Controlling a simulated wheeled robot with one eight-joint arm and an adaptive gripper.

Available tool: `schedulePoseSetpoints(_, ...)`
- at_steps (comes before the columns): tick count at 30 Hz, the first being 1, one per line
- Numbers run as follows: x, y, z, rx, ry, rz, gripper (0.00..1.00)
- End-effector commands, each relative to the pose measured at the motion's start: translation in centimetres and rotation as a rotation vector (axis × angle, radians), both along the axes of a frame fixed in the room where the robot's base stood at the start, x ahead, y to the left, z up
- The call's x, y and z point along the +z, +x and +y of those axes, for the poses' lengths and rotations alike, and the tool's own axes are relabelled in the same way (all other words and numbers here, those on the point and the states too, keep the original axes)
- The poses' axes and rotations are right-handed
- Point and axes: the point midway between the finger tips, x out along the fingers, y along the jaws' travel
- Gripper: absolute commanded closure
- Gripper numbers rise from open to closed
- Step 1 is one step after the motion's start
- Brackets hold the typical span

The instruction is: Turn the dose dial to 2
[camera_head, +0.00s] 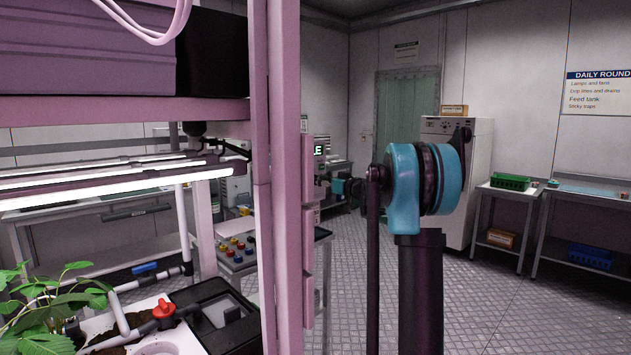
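I cannot make out a dose dial with numbers in this view. A red valve-like handle (163,309) sits on white piping at the lower left. A bench (230,262) behind the pink rack post carries several small red, yellow and blue knobs or caps, too small to read. A small screen (319,150) with partly hidden letters shows just right of the post. My blue and dark arm joint stands upright in the middle right of the picture.
The pink rack (285,180) with lit lamps (120,184) and leafy plants (50,310) fills the left. A white cabinet (460,210) stands at the back. Side tables (513,192) with a green crate (510,182) stand right. The grated floor (495,300) between is clear.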

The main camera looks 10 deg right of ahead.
Motion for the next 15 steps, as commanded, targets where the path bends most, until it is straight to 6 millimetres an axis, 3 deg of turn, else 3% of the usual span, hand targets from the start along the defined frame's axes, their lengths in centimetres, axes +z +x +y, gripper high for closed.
schedulePoseSetpoints(6,0.0,1.4,1.0,0.001,0.0,0.0,0.53)
schedulePoseSetpoints(15,0.0,1.5,1.1,0.0,0.0,0.0,0.53)
